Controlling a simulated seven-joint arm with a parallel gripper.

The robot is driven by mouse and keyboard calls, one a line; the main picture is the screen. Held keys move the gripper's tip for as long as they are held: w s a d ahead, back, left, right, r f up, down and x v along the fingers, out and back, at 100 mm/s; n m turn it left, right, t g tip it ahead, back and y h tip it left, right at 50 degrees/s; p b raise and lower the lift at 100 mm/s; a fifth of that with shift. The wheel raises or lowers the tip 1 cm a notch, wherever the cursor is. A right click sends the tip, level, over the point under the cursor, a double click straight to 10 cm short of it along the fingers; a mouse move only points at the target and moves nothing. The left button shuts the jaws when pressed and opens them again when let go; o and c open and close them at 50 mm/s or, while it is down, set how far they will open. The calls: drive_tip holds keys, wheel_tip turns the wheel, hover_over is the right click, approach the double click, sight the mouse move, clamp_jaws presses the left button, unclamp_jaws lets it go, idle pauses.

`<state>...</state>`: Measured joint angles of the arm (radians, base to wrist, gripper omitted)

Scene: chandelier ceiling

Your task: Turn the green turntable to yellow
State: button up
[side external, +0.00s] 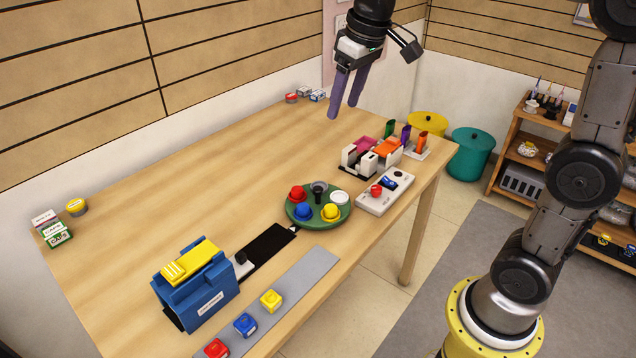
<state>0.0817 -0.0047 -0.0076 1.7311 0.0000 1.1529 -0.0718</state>
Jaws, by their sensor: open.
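The green turntable (318,219) lies flat on the table, near its front edge. It carries a red piece (297,193) at the upper left, a blue piece (303,212) at the lower left, a yellow piece (331,212) at the lower right and a white piece (340,198) at the right. A dark knob (319,188) stands at its upper middle. A small white pointer (293,229) sits by its lower left rim. My gripper (345,112) is open and empty, high above the table behind the turntable, its purple fingers pointing down and touching nothing.
A white control box (385,193) with a red button stands close right of the turntable. Behind it are white holders (372,158) with coloured items. A blue box (195,287) with a yellow top and a grey strip (306,273) lie front left. The table's back middle is clear.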

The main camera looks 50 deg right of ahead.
drive_tip(key=w+d+f+g, duration=0.2)
drive_tip(key=w+d+f, duration=0.1)
drive_tip(key=w+f, duration=0.45)
drive_tip(key=g, duration=0.1)
approach(318, 188)
drive_tip(key=shift+m, duration=0.3)
wheel_tip(318, 188, down, 8)
drive_tip(key=shift+f, duration=0.1)
clamp_jaws()
idle(1.0)
